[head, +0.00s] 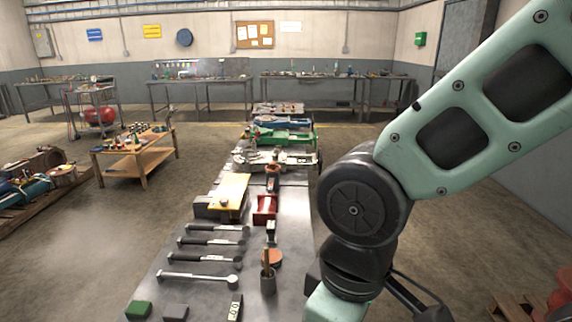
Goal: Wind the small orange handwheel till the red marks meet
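A small orange round piece (273,256) shows near the front right of the long dark bench, partly behind a dark cup. It looks like the orange handwheel, but it is too small to be sure. A second reddish-orange round piece (272,169) stands farther back on the same bench. I cannot make out any red marks on either one. My arm fills the right side of the view, and its lower end runs out of the bottom edge. My gripper is not in view, so its state and its place relative to the wheel are hidden.
The bench (200,262) carries several long-handled wrenches (200,277), a dark cup (268,282), a red block (264,209), a yellow board (229,190) and a green block (139,309). A wooden table (133,158) stands at left. Open floor (100,240) lies left of the bench.

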